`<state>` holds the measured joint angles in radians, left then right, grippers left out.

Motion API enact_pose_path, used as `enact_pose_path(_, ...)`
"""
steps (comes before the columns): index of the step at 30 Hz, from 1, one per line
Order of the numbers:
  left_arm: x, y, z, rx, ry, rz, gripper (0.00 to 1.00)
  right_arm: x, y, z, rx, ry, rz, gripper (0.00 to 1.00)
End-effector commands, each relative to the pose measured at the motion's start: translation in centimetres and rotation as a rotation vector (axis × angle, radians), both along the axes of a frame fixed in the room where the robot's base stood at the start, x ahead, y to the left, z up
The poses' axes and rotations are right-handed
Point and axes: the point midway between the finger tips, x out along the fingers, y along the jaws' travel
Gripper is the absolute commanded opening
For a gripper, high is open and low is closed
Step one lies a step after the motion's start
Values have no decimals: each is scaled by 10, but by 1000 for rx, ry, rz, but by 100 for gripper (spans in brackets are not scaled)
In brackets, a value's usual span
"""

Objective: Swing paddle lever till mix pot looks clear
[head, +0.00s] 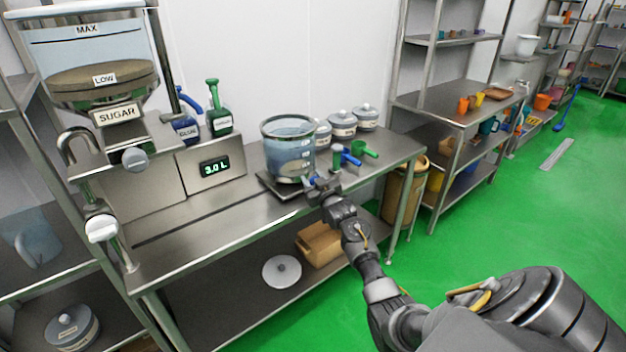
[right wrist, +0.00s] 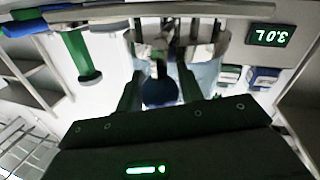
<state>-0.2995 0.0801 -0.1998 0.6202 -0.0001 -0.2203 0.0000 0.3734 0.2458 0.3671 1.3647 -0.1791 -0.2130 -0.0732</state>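The mix pot (head: 288,150) is a clear, grey-rimmed vessel on a low dark base on the steel bench in the head view. It holds bluish liquid with a paler, beige layer low down. My right gripper (head: 322,184) is at the pot's front right side, by a small blue part. In the right wrist view, a round blue lever knob (right wrist: 160,92) sits between the two fingers of my right gripper (right wrist: 160,80). Whether the fingers press on it is unclear. The paddle inside the pot cannot be made out. My left gripper is not in view.
A sugar hopper (head: 100,75) and a display reading 3.0 L (head: 214,167) stand left of the pot. Lidded tins (head: 343,124), a green scoop (head: 366,149) and a blue scoop (head: 351,157) are close on its right. The bench front between display and pot is clear.

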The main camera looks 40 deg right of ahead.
Motion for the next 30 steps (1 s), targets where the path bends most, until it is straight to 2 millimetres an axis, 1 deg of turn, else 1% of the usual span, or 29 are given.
enact_pose_path(1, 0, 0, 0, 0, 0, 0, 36, 0, 0, 0, 0, 0, 0, 30)
enact_pose_path(8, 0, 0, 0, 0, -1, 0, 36, 0, 0, 0, 0, 0, 0, 0)
enact_pose_path(13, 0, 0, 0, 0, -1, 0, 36, 0, 1, 0, 1, 0, -4, 0)
enact_pose_path(17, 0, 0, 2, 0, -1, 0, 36, 0, 5, 0, 3, 0, -27, 0)
enact_pose_path(23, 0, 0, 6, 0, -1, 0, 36, 2, 20, 0, 6, 0, -126, 0)
enact_pose_path(27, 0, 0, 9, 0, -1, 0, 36, 4, 34, 0, 7, 2, -228, 0)
enact_pose_path(30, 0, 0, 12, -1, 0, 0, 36, 4, 40, 1, 2, 2, -239, 0)
